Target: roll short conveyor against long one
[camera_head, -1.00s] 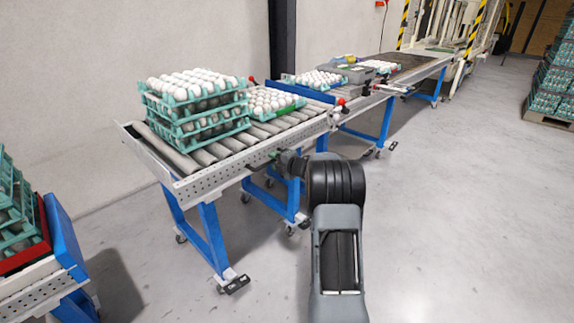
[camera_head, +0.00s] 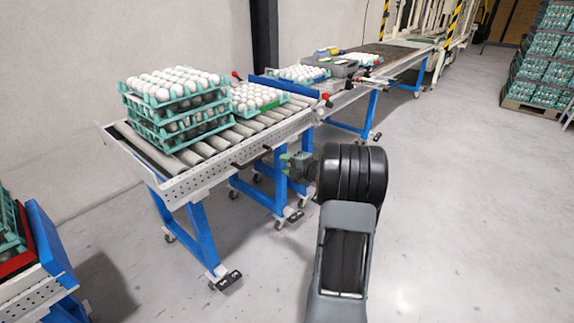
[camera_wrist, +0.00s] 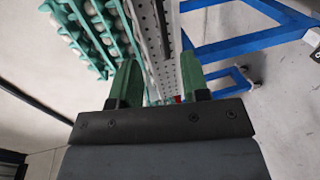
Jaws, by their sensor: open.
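The short roller conveyor (camera_head: 190,181) stands on blue legs with casters and carries stacked egg trays (camera_head: 178,108). A dark handle (camera_head: 250,151) is on its near side rail. Its right end appears close to the long conveyor (camera_head: 400,68), which runs on to the back right; whether they touch cannot be told. My gripper (camera_head: 288,160), with green fingers, is open and empty, just right of the handle and in front of the rail. In the wrist view, my gripper (camera_wrist: 161,78) has its fingers apart, with the perforated rail (camera_wrist: 152,40) showing beyond and between them.
A blue plate (camera_head: 290,88) stands across the rollers near the junction. Another conveyor end (camera_head: 40,292) with egg trays is at lower left, across a floor gap. A pallet of trays (camera_head: 540,70) is at far right. The floor at right is clear.

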